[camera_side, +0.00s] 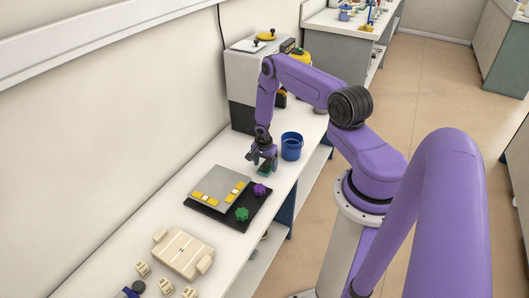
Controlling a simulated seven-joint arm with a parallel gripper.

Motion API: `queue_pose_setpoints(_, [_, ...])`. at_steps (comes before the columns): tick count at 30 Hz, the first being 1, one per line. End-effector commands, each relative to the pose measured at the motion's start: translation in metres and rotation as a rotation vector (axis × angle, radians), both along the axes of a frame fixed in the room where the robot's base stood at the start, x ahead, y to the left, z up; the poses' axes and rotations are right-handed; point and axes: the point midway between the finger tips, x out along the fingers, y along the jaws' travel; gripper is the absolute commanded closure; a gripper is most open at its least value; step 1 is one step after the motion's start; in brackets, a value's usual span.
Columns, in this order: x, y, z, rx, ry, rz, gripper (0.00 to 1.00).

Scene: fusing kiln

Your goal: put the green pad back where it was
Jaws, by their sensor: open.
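A small dark green pad (264,172) shows low on the bench, right under my gripper (262,163). My gripper points down with its fingers apart, just over or around the pad. I cannot tell whether the fingers touch it, and they hide part of it. A brighter green flower-shaped piece (242,214) and a purple one (260,190) sit on the right part of a black tray (226,218). A grey plate (216,184) with several yellow and white tiles lies on the tray's left side.
A blue cup (291,147) stands close to the right of my gripper. The grey kiln (245,75) stands behind. A beige case (182,253) and several small marked blocks (166,287) lie at the front. Bare bench shows left of the tray.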

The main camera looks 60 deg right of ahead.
Motion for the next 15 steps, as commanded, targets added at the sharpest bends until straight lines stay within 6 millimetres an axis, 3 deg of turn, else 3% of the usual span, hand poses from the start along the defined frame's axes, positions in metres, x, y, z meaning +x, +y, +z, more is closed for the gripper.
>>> queue_pose_setpoints(15, [0.000, 0.009, 0.080, -0.001, -0.001, -0.001, 0.22])
